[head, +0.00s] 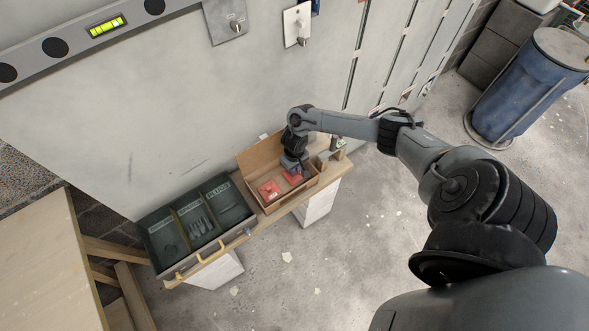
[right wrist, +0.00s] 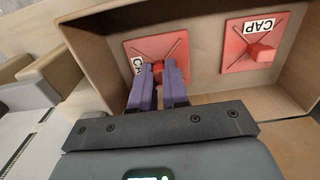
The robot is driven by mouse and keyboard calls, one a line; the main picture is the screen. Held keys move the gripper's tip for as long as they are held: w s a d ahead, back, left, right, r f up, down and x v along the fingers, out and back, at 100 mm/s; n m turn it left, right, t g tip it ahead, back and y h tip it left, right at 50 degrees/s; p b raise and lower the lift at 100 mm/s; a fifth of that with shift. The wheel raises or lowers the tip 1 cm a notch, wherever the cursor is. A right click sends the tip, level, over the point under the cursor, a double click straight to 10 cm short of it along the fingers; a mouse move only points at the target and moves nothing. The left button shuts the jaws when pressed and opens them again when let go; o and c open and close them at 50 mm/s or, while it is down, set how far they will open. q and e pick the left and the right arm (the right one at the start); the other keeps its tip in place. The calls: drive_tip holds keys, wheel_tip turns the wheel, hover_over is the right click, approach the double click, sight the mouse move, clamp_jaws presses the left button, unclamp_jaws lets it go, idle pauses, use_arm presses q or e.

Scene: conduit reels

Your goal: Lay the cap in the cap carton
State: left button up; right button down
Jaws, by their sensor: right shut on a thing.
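The cap carton (head: 245,190) is an open brown box on the bench, with its lid raised at the back; its wall also shows in the right wrist view (right wrist: 200,68). One red square cap (head: 269,189) lies in its left part; it shows with its CAP label in the right wrist view (right wrist: 256,42). A second red cap (head: 293,177) is in the carton under my right gripper (head: 292,168). In the right wrist view the fingers (right wrist: 157,78) are shut on the knob of this second cap (right wrist: 150,48). Whether it touches the carton floor is unclear. My left gripper is out of view.
A dark tray (head: 160,262) with several labelled compartments stands left of the carton on the narrow bench. Wooden blocks (head: 331,157) stand at the bench's right end. A grey wall panel (head: 200,110) rises behind. A blue barrel (head: 515,95) is far right.

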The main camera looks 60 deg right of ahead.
drive_tip(key=shift+f, duration=0.55)
idle(0.7)
drive_tip(key=c, duration=1.1)
unclamp_jaws()
drive_tip(key=shift+o, duration=0.2)
drive_tip(key=shift+r, duration=0.15)
wheel_tip(320, 180, up, 3)
drive_tip(key=p, duration=0.4)
wheel_tip(320, 180, up, 5)
drive_tip(key=p, duration=0.6)
drive_tip(key=shift+r+p, duration=0.9)
drive_tip(key=shift+p, duration=0.35)
